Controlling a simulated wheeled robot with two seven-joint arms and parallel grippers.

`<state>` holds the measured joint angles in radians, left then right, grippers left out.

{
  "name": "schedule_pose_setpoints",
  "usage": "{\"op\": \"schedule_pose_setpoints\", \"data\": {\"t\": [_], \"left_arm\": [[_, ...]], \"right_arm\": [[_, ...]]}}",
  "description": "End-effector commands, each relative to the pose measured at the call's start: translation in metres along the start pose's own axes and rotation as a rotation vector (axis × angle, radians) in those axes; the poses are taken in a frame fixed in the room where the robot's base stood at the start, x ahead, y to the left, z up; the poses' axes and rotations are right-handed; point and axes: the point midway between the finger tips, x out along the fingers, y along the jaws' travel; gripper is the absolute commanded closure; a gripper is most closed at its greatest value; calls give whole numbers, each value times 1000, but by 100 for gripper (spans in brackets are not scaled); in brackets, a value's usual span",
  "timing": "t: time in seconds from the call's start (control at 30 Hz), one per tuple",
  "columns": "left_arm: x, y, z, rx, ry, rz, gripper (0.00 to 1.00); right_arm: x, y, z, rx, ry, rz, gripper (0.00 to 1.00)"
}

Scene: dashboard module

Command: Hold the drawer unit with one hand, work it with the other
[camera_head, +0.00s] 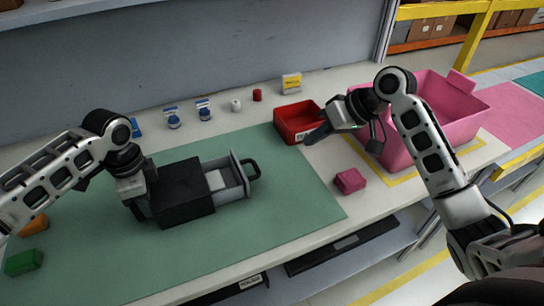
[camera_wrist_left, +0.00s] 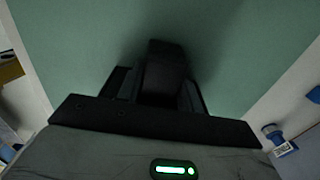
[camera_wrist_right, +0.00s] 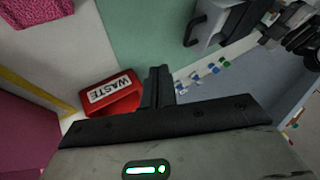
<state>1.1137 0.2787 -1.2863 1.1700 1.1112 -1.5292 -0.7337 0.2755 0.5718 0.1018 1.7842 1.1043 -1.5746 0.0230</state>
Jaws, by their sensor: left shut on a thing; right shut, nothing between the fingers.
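The drawer unit (camera_head: 183,195) is a black box on the green mat, with its grey drawer (camera_head: 231,184) pulled out to the right. A pale flat item (camera_head: 216,180) lies in the drawer, and a black handle (camera_head: 252,170) is on its front. My left gripper (camera_head: 142,200) is shut on the unit's left end; in the left wrist view its fingers (camera_wrist_left: 165,85) are close together and dark. My right gripper (camera_head: 312,138) is shut and empty, in front of the red bin and apart from the drawer. The drawer front also shows in the right wrist view (camera_wrist_right: 212,22).
The red bin (camera_wrist_right: 112,95) is labelled WASTE. A large pink bin (camera_head: 440,110) stands at the right, with a pink block (camera_head: 350,181) left of it. Blue-capped bottles (camera_head: 173,121) line the back. A green block (camera_head: 24,262) lies front left. The mat right of the drawer is clear.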

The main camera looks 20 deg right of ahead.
Motion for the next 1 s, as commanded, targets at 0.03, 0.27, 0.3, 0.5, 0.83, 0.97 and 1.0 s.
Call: {"op": "schedule_pose_setpoints", "data": {"t": [0.03, 0.27, 0.3, 0.5, 0.83, 0.97, 1.0], "left_arm": [[0, 0, 0, 1, 0, 0, 100], [0, 0, 0, 1, 1, -1, 100], [0, 0, 0, 1, 1, -1, 100], [0, 0, 0, 1, 1, -1, 100], [0, 0, 0, 1, 0, 0, 100], [0, 0, 0, 1, 0, -1, 100], [0, 0, 0, 1, 0, -1, 100]], "right_arm": [[4, -2, 4, -4, -16, -8, 100], [37, -4, 6, -3, -22, -15, 100], [46, -4, 6, -3, -21, -13, 100], [90, -4, 7, -2, -21, -13, 100], [113, -35, 4, -6, -17, -10, 100], [115, -40, 4, -5, -18, -8, 100], [115, -40, 4, -5, -18, -7, 100]]}}
